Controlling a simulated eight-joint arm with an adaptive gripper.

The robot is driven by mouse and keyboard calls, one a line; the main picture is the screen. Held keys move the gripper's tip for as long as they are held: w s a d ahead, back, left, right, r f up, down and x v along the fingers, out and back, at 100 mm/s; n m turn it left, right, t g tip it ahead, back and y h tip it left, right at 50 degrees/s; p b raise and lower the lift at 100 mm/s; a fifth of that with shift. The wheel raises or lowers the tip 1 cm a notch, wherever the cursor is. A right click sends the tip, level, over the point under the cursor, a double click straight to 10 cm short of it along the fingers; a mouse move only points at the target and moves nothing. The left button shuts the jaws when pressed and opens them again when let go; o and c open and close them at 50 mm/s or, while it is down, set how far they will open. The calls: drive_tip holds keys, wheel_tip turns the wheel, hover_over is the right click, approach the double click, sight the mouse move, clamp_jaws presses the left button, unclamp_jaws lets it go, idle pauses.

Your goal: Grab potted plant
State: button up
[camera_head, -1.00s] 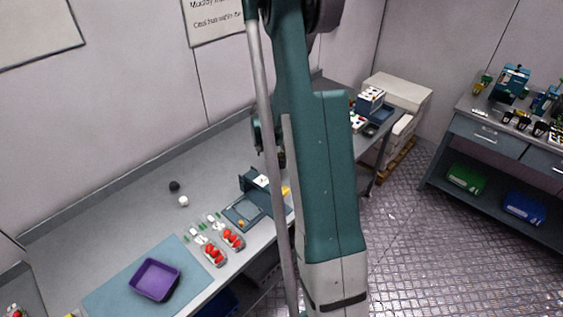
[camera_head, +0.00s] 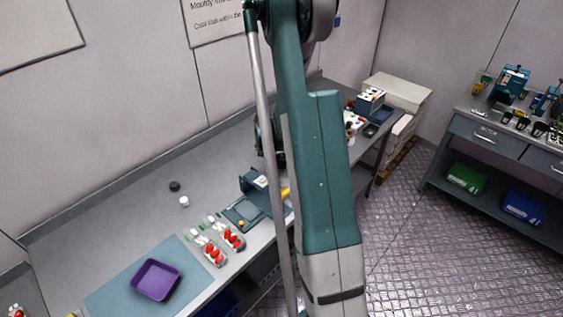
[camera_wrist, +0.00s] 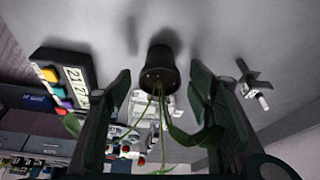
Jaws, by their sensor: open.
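The potted plant (camera_wrist: 160,70) shows in the wrist view as a small black pot with thin green stems and leaves. The pot is at the upper middle, with its foliage extending toward the bottom of the picture. My gripper (camera_wrist: 160,76) is open, with one dark finger left of the plant and one right of it. Gaps show between the fingers and the pot, and a leaf lies close to the right finger. In the head view my arm hides the plant, and only a dark part near my gripper shows at the arm's left edge.
In the wrist view a dark device with coloured buttons (camera_wrist: 62,78) is at left and a small metal fitting (camera_wrist: 254,86) at right. In the head view a purple tray (camera_head: 156,280), strawberry punnets (camera_head: 214,253) and a blue-grey scale (camera_head: 243,213) are on the bench.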

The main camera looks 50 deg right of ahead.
drive_tip(key=shift+d+f, duration=0.2)
drive_tip(key=shift+f, duration=0.3)
drive_tip(key=c, duration=1)
